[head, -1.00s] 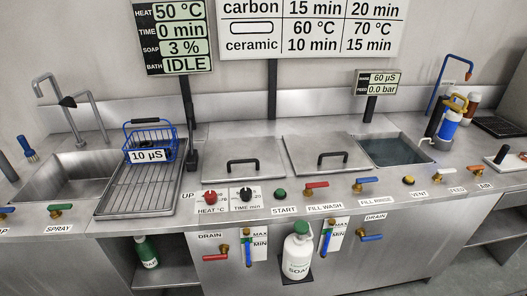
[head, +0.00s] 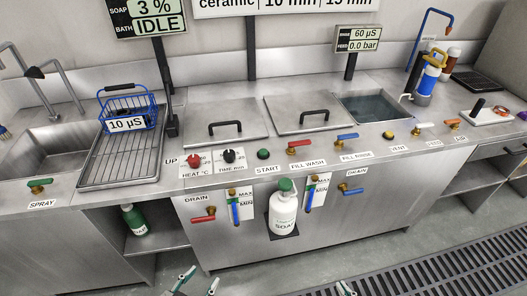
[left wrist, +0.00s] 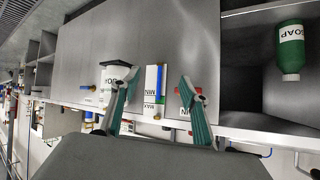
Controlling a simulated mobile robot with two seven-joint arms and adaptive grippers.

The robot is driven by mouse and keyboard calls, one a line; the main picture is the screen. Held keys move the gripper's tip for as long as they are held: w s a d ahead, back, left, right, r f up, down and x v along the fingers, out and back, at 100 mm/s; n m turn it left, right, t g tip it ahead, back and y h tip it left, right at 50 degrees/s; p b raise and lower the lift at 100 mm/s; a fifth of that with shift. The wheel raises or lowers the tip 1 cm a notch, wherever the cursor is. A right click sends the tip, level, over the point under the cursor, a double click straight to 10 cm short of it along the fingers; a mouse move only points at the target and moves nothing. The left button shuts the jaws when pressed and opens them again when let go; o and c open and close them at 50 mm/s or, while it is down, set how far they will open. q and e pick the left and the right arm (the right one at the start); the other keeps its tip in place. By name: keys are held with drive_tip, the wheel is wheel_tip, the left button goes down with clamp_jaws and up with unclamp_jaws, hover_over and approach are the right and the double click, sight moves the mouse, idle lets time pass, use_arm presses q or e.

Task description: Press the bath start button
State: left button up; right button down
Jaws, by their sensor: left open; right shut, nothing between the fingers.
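The green START button (head: 263,154) sits on the counter's front strip, above its START label, between the black TIME knob (head: 229,156) and the red-handled FILL WASH valve (head: 299,147). My left gripper (head: 199,281) shows at the bottom edge of the head view, low in front of the cabinet and well below the button. It is open and empty. In the left wrist view its two green fingers (left wrist: 152,92) are spread in front of the cabinet. My right gripper (head: 346,289) barely shows at the bottom edge, shut and apart from everything.
A red HEAT knob (head: 194,161) stands left of the TIME knob. A white soap bottle (head: 284,212) hangs on the cabinet front below the button, between drain valves and level gauges. Two handled lids (head: 225,120) lie behind. The display (head: 152,22) reads IDLE.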

use_arm(q)
clamp_jaws()
drive_tip(key=shift+s, duration=0.1)
idle(1.3)
